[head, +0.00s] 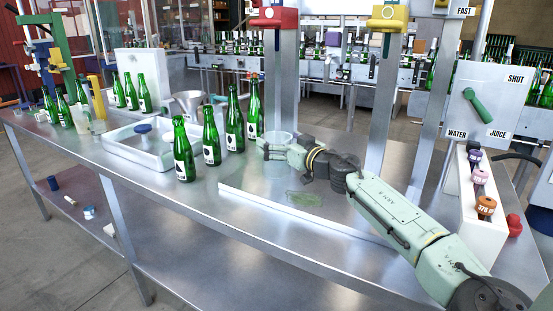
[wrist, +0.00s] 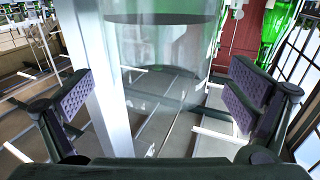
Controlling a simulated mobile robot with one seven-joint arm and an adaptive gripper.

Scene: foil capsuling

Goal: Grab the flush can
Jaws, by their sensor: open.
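A clear, see-through cylinder (head: 279,169), which looks like the flush can, stands upright on the steel table near the row of green bottles. In the wrist view the clear cylinder (wrist: 165,60) fills the upper middle, between and beyond my gripper's two spread, padded fingers (wrist: 160,95). The fingers are open, with visible gaps on both sides of the can. Whether a finger touches it cannot be told.
Green bottles (head: 211,142) stand just left of the can. A white tray (head: 137,160) lies farther left. A grey post (head: 284,90) rises behind the can. A wet-looking green patch (head: 305,199) lies in front. A white rack (head: 477,215) stands right. The front left tabletop is clear.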

